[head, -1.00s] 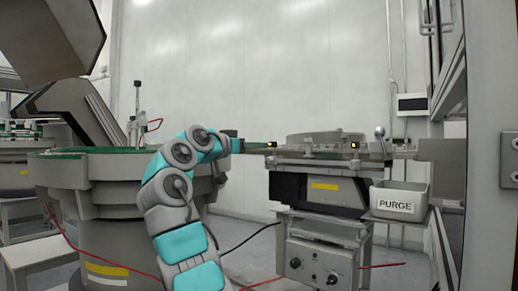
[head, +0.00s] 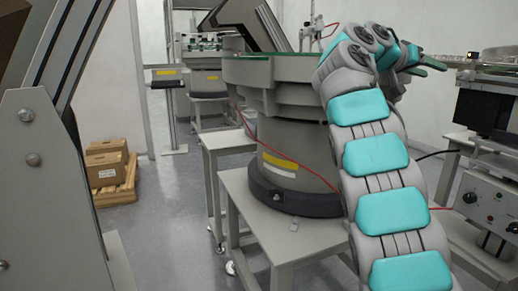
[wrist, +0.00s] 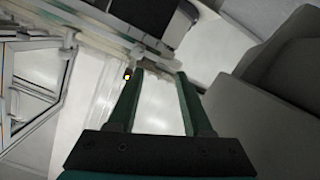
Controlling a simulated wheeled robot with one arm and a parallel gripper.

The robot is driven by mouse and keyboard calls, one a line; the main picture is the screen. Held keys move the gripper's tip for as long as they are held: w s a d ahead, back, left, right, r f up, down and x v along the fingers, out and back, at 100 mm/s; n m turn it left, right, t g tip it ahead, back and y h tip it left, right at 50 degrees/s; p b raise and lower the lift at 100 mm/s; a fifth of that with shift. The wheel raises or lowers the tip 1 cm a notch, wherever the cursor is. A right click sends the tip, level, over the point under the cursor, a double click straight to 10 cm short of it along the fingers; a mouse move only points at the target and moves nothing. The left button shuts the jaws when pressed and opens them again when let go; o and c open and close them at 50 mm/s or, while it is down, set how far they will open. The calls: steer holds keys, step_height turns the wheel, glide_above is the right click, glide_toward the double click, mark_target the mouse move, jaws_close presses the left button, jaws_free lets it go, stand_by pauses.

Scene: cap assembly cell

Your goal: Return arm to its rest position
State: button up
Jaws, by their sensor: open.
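My arm (head: 375,155), grey with teal pads, rises from the lower right of the head view and bends over at the top. My gripper (head: 432,65) points right at its end, in front of the wall, with dark green fingers. In the wrist view my gripper (wrist: 156,82) is open, with its two fingers apart and nothing between them. Beyond the fingertips a pale rail (wrist: 115,38) runs across the picture. I cannot tell the exact gap from the fingertips to it.
A large grey bowl feeder (head: 290,110) stands on a pale table (head: 290,235) left of my arm. A control box (head: 490,205) is at the right edge. Boxes (head: 107,165) sit on a pallet at the left, behind a grey frame (head: 45,180). Floor between is clear.

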steer(key=s+a+f+n+g+y+p, duration=0.1)
steer(key=s+a+f+n+g+y, duration=0.25)
steer(key=s+f, duration=0.7)
steer(key=s+a+f+n+y, duration=0.3)
steer(key=s+a+f+y, duration=0.4)
steer(key=f, duration=0.7)
steer(key=s+a+f+n+g+y, duration=0.1)
steer(key=s+a+f, duration=0.4)
steer(key=s+f, duration=0.2)
steer(key=s+a+f+n+g+y, duration=0.1)
steer(key=s+a+f, duration=0.5)
steer(key=s, duration=0.6)
steer(key=s+a+f+n+g+y+p, duration=0.1)
steer(key=s+a+f, duration=0.4)
steer(key=s, duration=0.5)
step_height(320, 180, down, 3)
steer(key=shift+a+r+g+y, duration=0.15)
steer(key=shift+a+g+y, duration=0.25)
steer(key=shift+y, duration=0.25)
